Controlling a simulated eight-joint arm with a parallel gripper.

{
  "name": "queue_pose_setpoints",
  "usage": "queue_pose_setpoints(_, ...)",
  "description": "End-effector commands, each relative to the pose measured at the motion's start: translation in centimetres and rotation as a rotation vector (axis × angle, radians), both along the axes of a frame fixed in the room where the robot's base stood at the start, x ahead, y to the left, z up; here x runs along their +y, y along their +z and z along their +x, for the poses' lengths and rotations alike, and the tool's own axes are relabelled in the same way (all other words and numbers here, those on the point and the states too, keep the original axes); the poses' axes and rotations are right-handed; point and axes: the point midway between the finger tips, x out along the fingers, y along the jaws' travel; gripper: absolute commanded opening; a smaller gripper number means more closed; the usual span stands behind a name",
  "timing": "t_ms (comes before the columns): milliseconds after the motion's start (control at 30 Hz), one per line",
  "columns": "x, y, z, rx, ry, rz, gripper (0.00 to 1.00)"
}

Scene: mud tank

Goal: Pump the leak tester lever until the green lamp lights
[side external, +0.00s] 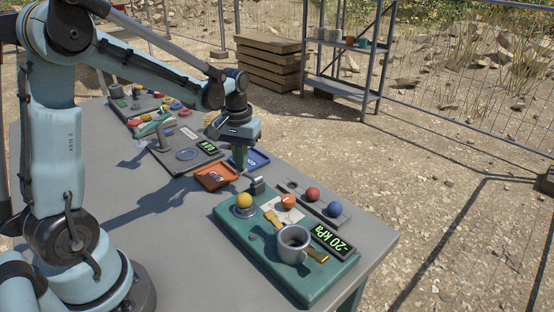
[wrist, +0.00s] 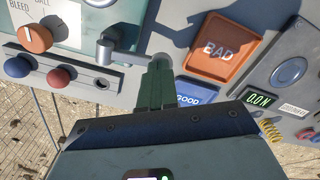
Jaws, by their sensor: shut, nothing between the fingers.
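The leak tester (side external: 285,262) is a green box at the front of the table, its display (side external: 330,240) reading -20 kPa. A grey lever with a short cross handle (side external: 258,185) appears to stand at its back edge; it also shows in the wrist view (wrist: 108,47). An orange BLEED knob (side external: 289,201), a yellow ball (side external: 244,200) on a round base and a grey cup (side external: 293,243) between brass pieces are on top. I cannot make out a green lamp. My gripper (side external: 240,174) is shut and empty, close beside the lever, over the blue tray; contact is unclear.
The orange BAD tray (side external: 216,177) and blue GOOD tray (side external: 257,159) lie behind the tester. A gauge plate with a display (side external: 207,147) stands further back. The table's front left is clear.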

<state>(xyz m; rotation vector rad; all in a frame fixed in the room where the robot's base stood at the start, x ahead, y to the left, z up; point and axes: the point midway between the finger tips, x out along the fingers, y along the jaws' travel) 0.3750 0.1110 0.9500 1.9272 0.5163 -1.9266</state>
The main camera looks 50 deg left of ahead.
Motion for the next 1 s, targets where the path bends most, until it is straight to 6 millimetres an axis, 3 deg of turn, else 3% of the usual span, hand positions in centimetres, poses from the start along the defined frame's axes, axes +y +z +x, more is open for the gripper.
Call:
queue_pose_setpoints(533,0.0,0.1,0.0,0.001,0.000,0.000,0.00)
queue_pose_setpoints(1000,0.0,2.9,0.0,0.000,0.000,0.000,0.00)
